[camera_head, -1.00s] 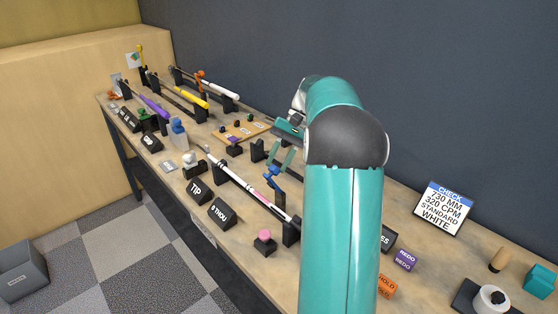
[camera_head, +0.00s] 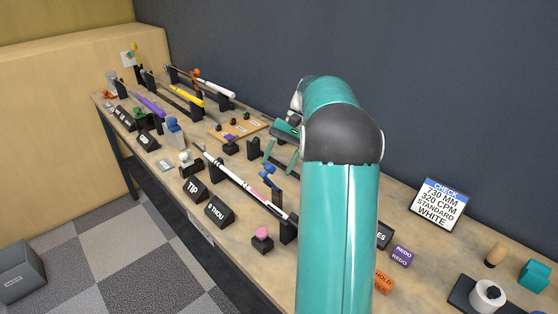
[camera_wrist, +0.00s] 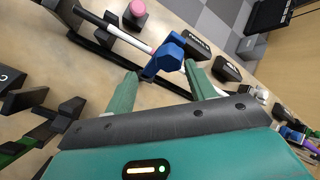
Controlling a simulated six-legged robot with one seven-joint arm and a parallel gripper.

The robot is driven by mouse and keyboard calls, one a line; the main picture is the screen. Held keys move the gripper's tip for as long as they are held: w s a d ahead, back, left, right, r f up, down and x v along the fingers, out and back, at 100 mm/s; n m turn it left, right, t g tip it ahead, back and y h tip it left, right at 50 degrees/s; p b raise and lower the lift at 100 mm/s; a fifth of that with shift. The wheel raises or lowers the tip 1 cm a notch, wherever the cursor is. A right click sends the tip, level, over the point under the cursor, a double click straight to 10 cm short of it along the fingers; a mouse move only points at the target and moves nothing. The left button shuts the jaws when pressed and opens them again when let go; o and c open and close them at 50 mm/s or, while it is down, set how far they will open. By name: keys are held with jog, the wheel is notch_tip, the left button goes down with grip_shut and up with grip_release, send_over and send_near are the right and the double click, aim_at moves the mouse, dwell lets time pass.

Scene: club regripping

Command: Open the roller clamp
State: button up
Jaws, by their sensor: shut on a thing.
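The roller clamp (camera_head: 267,177) is a small blue piece at the club held across the front of the bench. In the wrist view the blue clamp (camera_wrist: 165,54) shows large at the club's shaft, between my fingertips. The club (camera_head: 240,180), with white and pink parts, rests on black supports. My gripper (camera_head: 281,155) has teal fingers, which point down at the clamp. The exact contact on the left finger is hard to make out.
Black label blocks (camera_head: 218,212) and a pink-topped piece (camera_head: 262,238) stand in front of the club. A spec sign (camera_head: 442,203) stands to the right. Yellow (camera_head: 188,94) and purple (camera_head: 150,104) clubs lie farther left. The dark wall is close behind the bench.

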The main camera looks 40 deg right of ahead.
jog(key=shift+s+r, duration=0.1)
jog(key=v, duration=0.7)
jog(key=shift+r, duration=0.2)
jog(key=shift+d, duration=0.1)
dwell(0.6)
